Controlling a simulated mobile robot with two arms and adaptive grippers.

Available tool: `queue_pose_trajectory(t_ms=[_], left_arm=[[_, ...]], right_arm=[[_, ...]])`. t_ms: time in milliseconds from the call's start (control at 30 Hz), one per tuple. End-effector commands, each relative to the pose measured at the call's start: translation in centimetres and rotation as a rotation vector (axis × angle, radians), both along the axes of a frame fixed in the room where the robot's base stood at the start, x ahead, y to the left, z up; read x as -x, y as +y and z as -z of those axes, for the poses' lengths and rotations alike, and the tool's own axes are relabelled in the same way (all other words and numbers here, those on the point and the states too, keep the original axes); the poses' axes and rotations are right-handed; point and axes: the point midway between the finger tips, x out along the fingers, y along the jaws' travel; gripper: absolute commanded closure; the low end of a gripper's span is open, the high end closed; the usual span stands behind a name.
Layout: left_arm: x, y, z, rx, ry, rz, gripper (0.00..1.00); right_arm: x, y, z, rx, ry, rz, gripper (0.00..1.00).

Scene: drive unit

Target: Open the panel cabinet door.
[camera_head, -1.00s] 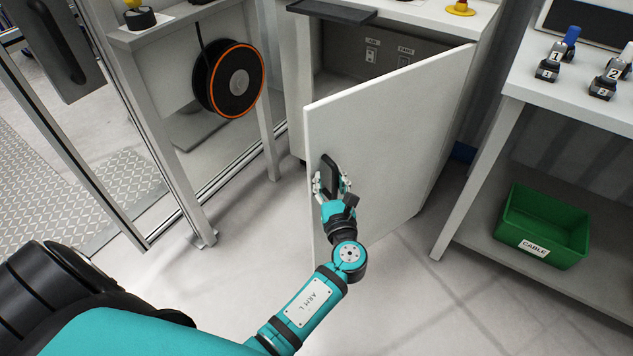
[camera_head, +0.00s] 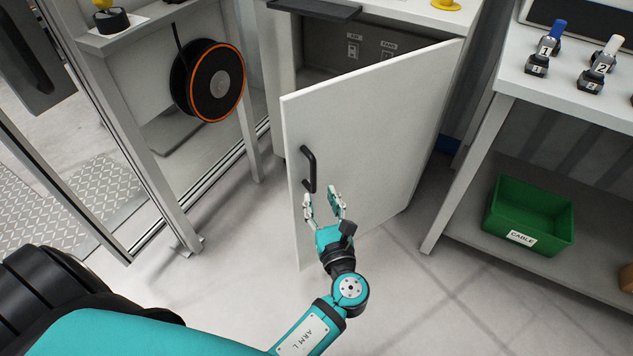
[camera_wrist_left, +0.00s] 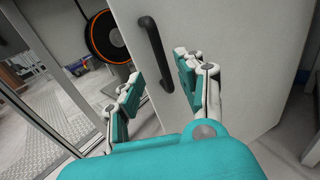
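The white cabinet door (camera_head: 375,130) stands swung wide open, its free edge towards me, and the grey cabinet interior (camera_head: 345,57) shows behind it. The black door handle (camera_head: 309,170) is on the door near its free edge; it also shows in the left wrist view (camera_wrist_left: 156,53). My left gripper (camera_head: 323,197) is open and empty, just below and to the right of the handle in the head view. In the left wrist view its spread fingers (camera_wrist_left: 158,78) are in front of the door, with the handle beyond them. My right gripper is not in view.
A cable reel (camera_head: 208,80) hangs on a white stand at the left. A green bin (camera_head: 530,217) marked CABLE sits on the lower shelf of the right bench (camera_head: 560,98). Clear floor (camera_head: 235,235) lies in front of the door.

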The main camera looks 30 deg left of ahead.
Motion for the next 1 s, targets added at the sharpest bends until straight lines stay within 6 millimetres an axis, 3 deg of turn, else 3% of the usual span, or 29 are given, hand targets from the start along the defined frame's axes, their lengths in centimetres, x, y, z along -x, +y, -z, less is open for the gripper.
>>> queue_pose_trajectory(t_ms=[200, 467, 567, 633, 733, 800, 900, 1000], left_arm=[[1.7, -1.3, 0.1, 0.000, 0.001, -0.002, 0.62], [1.9, -1.5, 0.1, 0.000, 0.001, -0.002, 0.62], [1.9, -1.4, 0.3, 0.008, 0.003, -0.001, 0.71], [2.0, -1.3, 1.6, 0.054, 0.010, 0.003, 0.80], [2.7, -0.7, 6.1, 0.237, 0.029, 0.002, 0.93], [3.9, -0.2, 11.0, 0.448, 0.043, -0.026, 1.00], [6.9, 0.4, 18.4, 0.801, 0.048, -0.138, 1.00], [10.0, 0.6, 23.7, 1.082, 0.027, -0.285, 1.00]], right_arm=[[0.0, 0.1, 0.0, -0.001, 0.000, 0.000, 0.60], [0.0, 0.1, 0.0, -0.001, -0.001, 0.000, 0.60], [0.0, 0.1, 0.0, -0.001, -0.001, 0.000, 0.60], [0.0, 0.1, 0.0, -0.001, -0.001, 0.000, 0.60], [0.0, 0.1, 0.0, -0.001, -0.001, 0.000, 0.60], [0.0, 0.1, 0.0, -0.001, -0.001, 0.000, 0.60], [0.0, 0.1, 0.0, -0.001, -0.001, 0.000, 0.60], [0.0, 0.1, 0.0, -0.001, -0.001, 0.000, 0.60]])
